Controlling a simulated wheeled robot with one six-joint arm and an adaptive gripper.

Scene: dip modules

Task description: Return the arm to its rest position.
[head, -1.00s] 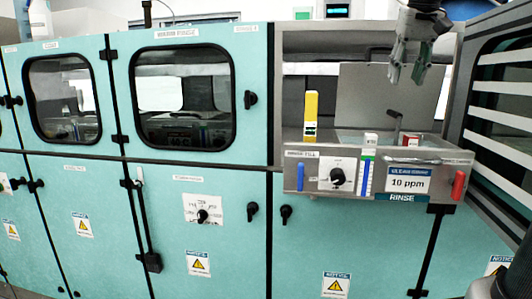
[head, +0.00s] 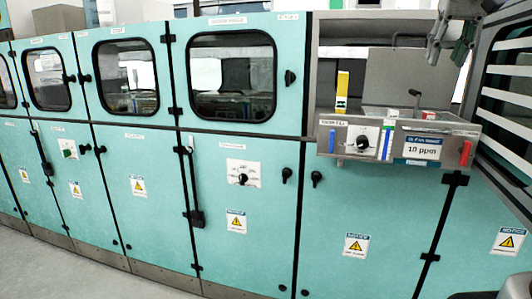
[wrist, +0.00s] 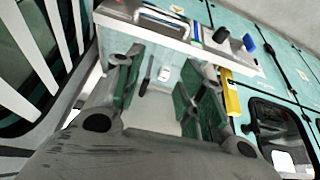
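My gripper (head: 452,40) hangs at the upper right of the head view, partly cut off by the top edge. In the wrist view my gripper (wrist: 160,82) shows two grey fingers with green pads, spread well apart. Nothing is held between them. It is above the open rinse station, whose front panel (head: 396,141) carries a knob, a blue handle, a red handle and a "10 ppm" label. The gripper looks clear of the panel.
A yellow block (head: 342,90) stands upright at the station's left; it also shows in the wrist view (wrist: 231,100). A louvred side panel (head: 507,95) stands close at right. Teal cabinets (head: 245,200) with windows and knobs run left. Grey floor (head: 60,268) is clear at lower left.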

